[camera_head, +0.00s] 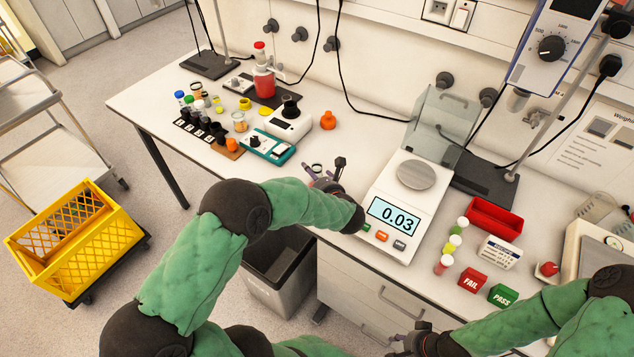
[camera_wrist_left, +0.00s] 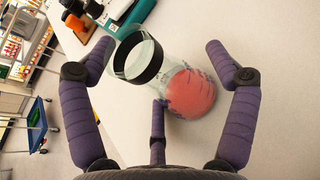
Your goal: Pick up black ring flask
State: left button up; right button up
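The black ring flask (camera_wrist_left: 190,95) is a clear vessel with a black band at its neck and pink-red liquid in its lower part. In the left wrist view it is on the white bench, tilted in the picture. My left gripper (camera_wrist_left: 158,62) is open, with purple fingers spread on either side of the flask and a third finger near its lower side; a gap shows at the side fingers. In the head view my left gripper (camera_head: 326,172) is at the bench's front edge and mostly hides the flask. My right gripper (camera_head: 412,340) is low in the picture, its fingers unclear.
A balance (camera_head: 395,205) reading 0.03 stands right of my left gripper. A teal device (camera_head: 268,146), a white device (camera_head: 288,124) and several small bottles are to the left. A red tray (camera_head: 494,218), FAIL block (camera_head: 472,280) and PASS block (camera_head: 502,296) are at right.

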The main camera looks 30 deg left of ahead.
pick_arm(q)
jog(key=c, duration=0.9)
jog(key=shift+c, duration=1.4)
jog(key=shift+f, duration=0.1)
jog(key=shift+r+p, duration=0.35)
jog(key=shift+r, duration=0.85)
jog(key=s+d+r+p, duration=0.1)
jog(key=s+r+p, duration=0.5)
jog(key=s+r, duration=0.8)
jog(key=shift+d+r+p, duration=0.35)
jog(key=shift+d+r, duration=0.05)
jog(key=shift+r, duration=0.55)
